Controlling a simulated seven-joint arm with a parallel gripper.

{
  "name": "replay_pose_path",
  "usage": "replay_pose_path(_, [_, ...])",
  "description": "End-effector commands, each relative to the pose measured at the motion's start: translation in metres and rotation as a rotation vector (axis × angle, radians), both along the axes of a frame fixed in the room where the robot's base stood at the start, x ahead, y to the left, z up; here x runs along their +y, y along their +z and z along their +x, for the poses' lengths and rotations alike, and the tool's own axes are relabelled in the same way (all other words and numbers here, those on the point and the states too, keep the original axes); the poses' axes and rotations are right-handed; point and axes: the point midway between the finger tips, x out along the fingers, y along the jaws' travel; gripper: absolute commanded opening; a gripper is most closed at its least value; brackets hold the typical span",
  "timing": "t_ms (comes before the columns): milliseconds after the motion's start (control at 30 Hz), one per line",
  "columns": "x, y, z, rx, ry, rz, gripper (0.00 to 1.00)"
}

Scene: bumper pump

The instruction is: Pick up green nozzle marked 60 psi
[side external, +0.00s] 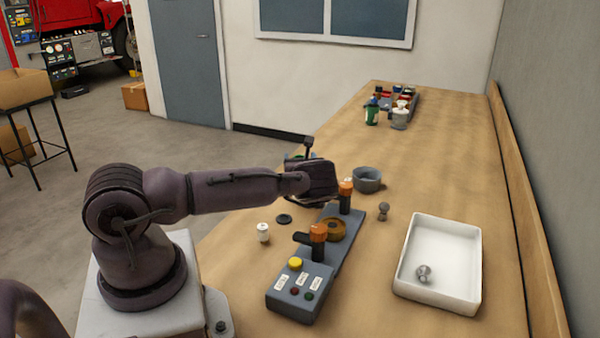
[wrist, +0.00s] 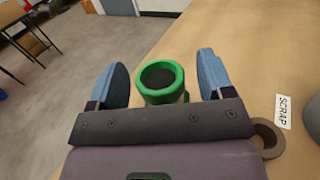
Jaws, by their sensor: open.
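A green ring-topped piece with a dark opening, which looks like the green nozzle (wrist: 162,82), stands between my fingers in the wrist view. Its 60 psi marking cannot be read. My gripper (wrist: 162,62) is open, with one blue finger on each side of the green piece and a visible gap to both. In the side external view my gripper (side external: 305,160) is above the near left part of the bench, beyond the grey control box. There the green piece is mostly hidden behind the gripper.
A grey control box (side external: 292,305) with orange-topped valves stands close to my arm. A grey bowl (side external: 368,180) and a white tray (side external: 480,262) holding a small metal piece lie to the right. A SCRAP label (wrist: 282,110) lies on the bench.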

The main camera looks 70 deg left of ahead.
Motion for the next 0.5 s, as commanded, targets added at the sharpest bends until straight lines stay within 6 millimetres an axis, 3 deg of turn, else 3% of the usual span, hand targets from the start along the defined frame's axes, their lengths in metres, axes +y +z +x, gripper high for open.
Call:
replay_pose_path(267, [0.0030,0.0001,0.0007,0.001,0.000,0.000,0.74])
replay_pose_path(500, [0.0028,0.0001,0.0006,0.001,0.000,0.000,0.19])
